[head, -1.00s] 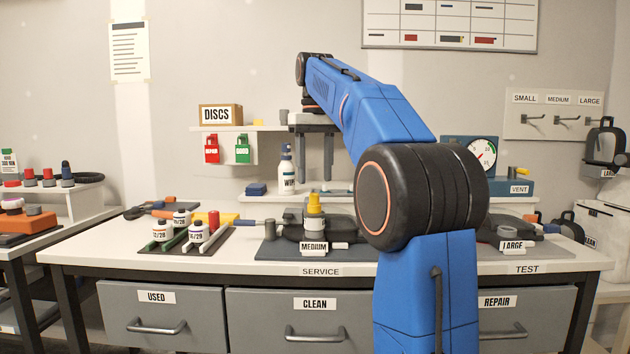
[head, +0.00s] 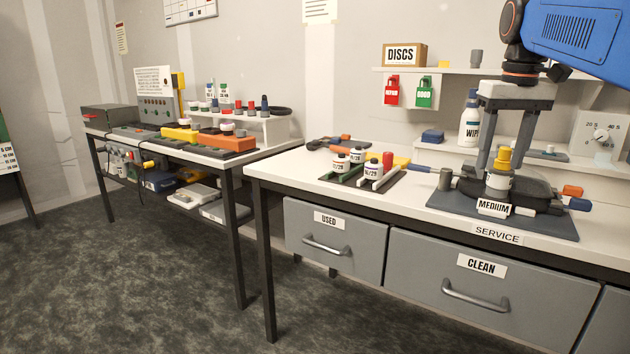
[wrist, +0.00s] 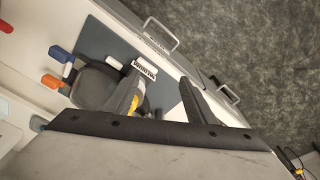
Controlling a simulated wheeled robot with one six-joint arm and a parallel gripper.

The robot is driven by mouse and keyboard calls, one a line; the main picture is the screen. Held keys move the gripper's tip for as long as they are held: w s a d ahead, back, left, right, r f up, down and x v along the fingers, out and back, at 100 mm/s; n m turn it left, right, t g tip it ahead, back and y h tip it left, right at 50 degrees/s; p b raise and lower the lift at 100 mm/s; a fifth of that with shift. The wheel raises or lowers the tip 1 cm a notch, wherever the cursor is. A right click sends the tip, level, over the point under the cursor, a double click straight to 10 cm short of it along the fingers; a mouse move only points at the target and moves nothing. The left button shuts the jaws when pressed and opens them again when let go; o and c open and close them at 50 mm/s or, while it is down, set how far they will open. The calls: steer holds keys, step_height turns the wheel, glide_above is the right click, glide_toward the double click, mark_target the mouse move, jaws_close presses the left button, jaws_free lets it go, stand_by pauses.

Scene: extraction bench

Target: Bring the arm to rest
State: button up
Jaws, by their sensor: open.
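My gripper (head: 507,140) hangs from my blue arm at the upper right of the head view. Its two grey fingers point down and are spread apart, with nothing seen held between them. In the head view they appear over the black MEDIUM device (head: 525,190) and its yellow-capped white bottle (head: 499,178); the exact gap to the bottle is hard to tell. In the wrist view, a dark finger (wrist: 199,100) shows beside the MEDIUM device (wrist: 97,88), which lies on its dark mat (wrist: 105,40).
The bench (head: 285,171) holds a rack of small bottles (head: 352,178) left of the mat. A shelf (head: 445,72) with a DISCS box (head: 403,54) is behind. A second table (head: 203,150) with equipment stands left. Dark floor (head: 130,270) in front is clear.

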steer(key=s+a+f+t, duration=0.1)
steer(key=s+a+f, duration=0.2)
steer(key=s+f, duration=0.4)
steer(key=s+a+f+t, duration=0.1)
steer(key=s+a+f, duration=0.2)
steer(key=s+f, duration=0.5)
steer(key=s+a+f+t, duration=0.1)
steer(key=s+a+f, duration=0.2)
steer(key=s+f, duration=0.5)
step_height(320, 180, down, 8)
steer(key=shift+a+f+n+t, duration=0.15)
steer(key=shift+a+n+t, duration=0.15)
steer(key=shift+a, duration=0.1)
